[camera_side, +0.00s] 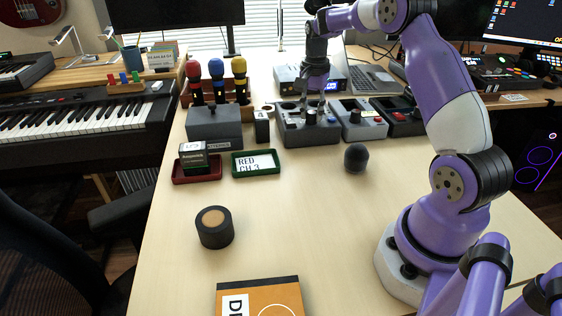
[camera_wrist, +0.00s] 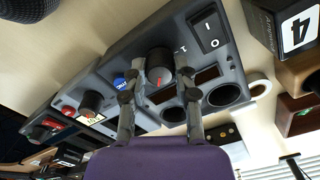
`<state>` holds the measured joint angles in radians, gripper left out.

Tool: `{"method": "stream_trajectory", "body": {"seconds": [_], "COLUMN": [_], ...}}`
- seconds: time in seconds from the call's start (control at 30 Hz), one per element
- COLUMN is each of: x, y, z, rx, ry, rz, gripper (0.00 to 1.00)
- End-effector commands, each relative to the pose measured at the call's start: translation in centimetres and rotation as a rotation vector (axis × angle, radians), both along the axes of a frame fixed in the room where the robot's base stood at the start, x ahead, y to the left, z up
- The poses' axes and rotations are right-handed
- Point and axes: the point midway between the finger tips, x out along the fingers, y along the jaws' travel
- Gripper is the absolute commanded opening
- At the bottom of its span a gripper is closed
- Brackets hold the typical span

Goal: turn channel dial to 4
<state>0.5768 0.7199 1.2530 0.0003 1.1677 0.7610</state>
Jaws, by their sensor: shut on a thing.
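The channel dial (camera_wrist: 160,60) is a round dark knob with a red pointer mark, on the grey control box (camera_side: 296,138). In the wrist view the box fills the middle, with a "1" printed beside the dial. My gripper (camera_wrist: 161,76) is shut on the dial, one finger on each side of it. In the side view my gripper (camera_side: 312,110) reaches down to the box from above, and its fingers mostly hide the dial. I cannot read the other channel marks or the exact setting.
The same box carries a black rocker switch (camera_wrist: 209,30), round wells (camera_wrist: 224,95) and a blue button (camera_wrist: 118,82). A black block marked 4 (camera_side: 262,126) stands to its left, and a second box (camera_side: 360,120) to its right. A dark ball (camera_side: 356,158) lies in front. The front table is mostly clear.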

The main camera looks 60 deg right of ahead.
Motion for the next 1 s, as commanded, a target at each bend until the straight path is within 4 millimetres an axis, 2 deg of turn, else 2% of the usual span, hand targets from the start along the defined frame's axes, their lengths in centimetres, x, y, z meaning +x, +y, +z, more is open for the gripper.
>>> {"method": "stream_trajectory", "body": {"seconds": [0.1, 0.13, 0.17, 0.2, 0.53, 0.63, 0.77, 1.0], "x": [-0.1, -0.1, -0.1, -0.1, 0.0, 0.0, 0.1, 0.1], "y": [0.1, 0.1, 0.1, 0.1, 0.0, 0.0, 0.0, 0.0], "z": [-0.3, -0.3, -0.3, -0.3, 0.0, 0.6, 2.7, 8.3], "rx": [0.004, 0.004, 0.005, 0.005, 0.001, 0.000, -0.001, -0.001], "ry": [0.007, 0.007, 0.006, 0.006, 0.002, 0.000, -0.002, -0.002], "rz": [0.002, 0.002, 0.002, 0.002, 0.002, 0.002, 0.002, 0.002], "gripper": [0.00, 0.38, 0.53, 0.62, 0.62, 0.62, 0.62, 0.62]}}
